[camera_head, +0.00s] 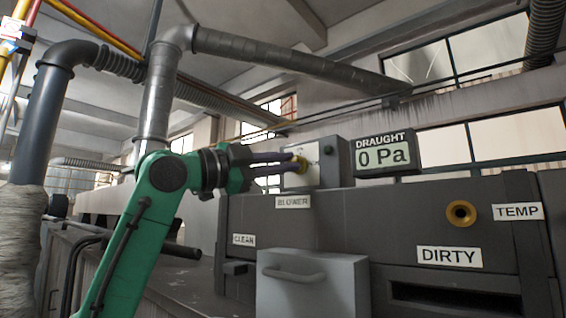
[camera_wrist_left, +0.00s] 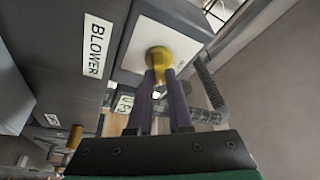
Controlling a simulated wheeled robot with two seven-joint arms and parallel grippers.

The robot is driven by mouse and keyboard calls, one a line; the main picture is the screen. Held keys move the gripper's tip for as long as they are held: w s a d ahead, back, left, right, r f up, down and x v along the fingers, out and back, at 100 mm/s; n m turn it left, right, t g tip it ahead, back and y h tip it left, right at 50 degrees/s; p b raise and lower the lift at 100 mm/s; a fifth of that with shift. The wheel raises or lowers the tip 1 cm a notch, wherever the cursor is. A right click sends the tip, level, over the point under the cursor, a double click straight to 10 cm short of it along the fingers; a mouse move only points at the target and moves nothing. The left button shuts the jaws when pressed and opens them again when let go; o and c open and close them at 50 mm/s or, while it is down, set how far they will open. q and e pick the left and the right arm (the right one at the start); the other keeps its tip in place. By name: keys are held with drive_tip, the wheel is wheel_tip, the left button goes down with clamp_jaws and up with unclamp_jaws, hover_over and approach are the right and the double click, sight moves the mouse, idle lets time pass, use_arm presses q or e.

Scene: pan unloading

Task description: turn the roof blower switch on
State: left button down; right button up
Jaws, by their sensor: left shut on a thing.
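The blower switch is a yellow knob (camera_head: 301,166) on the pale front plate of a grey box (camera_head: 331,163) on top of the dark machine. A BLOWER label (camera_head: 293,202) sits below it. My left gripper (camera_head: 290,162) reaches in from the left with its two long purple fingers at the knob. In the left wrist view the fingertips (camera_wrist_left: 160,74) are shut on the yellow knob (camera_wrist_left: 159,57). The fingers partly hide the knob, and I cannot read its setting clearly. My right gripper is in neither view.
The draught display (camera_head: 386,156) beside the box reads 0 Pa. The dark machine (camera_head: 390,217) carries CLEAN, DIRTY and TEMP labels and a brass ring (camera_head: 461,214). A grey handled box (camera_head: 312,285) juts out in front. Pipes (camera_head: 160,90) rise behind my left arm.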

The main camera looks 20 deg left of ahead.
use_arm(q)
drive_tip(key=m, duration=0.2)
drive_tip(key=m+g, duration=0.1)
drive_tip(key=m, duration=0.1)
drive_tip(key=m+g, duration=0.1)
drive_tip(key=m, duration=0.1)
drive_tip(key=shift+r+y, duration=0.25)
drive_tip(key=shift+y, duration=0.15)
drive_tip(key=shift+a+m, duration=0.1)
drive_tip(key=shift+m, duration=0.2)
drive_tip(key=c, duration=0.8)
unclamp_jaws()
drive_tip(key=shift+c, duration=0.2)
drive_tip(key=b+v, duration=0.3)
drive_tip(key=v, duration=1.1)
drive_tip(key=shift+a, duration=0.2)
drive_tip(key=shift+w+d+r, duration=0.1)
drive_tip(key=shift+w, duration=0.15)
